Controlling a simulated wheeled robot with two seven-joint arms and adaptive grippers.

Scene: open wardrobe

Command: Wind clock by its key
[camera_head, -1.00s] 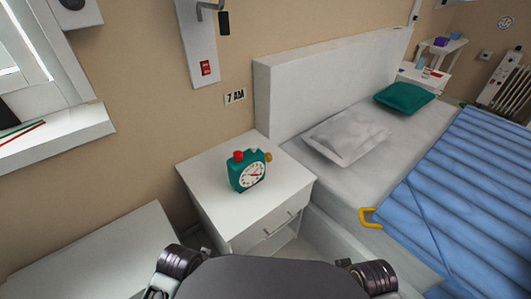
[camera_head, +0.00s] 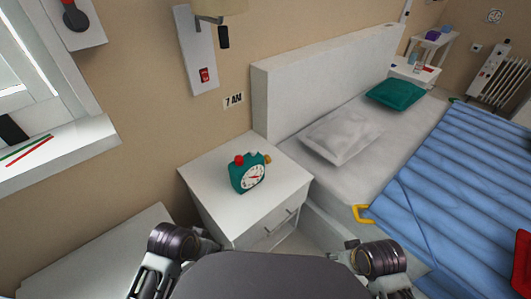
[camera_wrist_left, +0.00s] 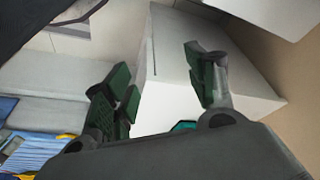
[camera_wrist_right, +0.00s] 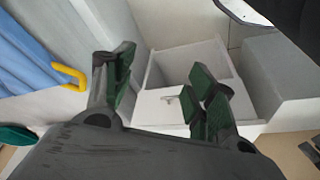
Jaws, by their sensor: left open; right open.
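A teal alarm clock (camera_head: 247,174) stands upright on a white nightstand (camera_head: 225,200) in the head view. Its white dial faces me. A red knob (camera_head: 239,160) is on its top left and a yellow-orange piece (camera_head: 267,159), perhaps the key, shows at its upper right. A sliver of teal, likely the clock, shows in the left wrist view (camera_wrist_left: 183,126). My left gripper (camera_wrist_left: 165,85) is open and empty, with the nightstand beyond its fingers.
A bed with a blue cover (camera_head: 460,170), a grey pillow (camera_head: 340,136) and a yellow handle-like piece (camera_head: 362,214) lies to the right. A low white surface (camera_head: 100,255) is at left, below the window sill. The nightstand top around the clock is clear.

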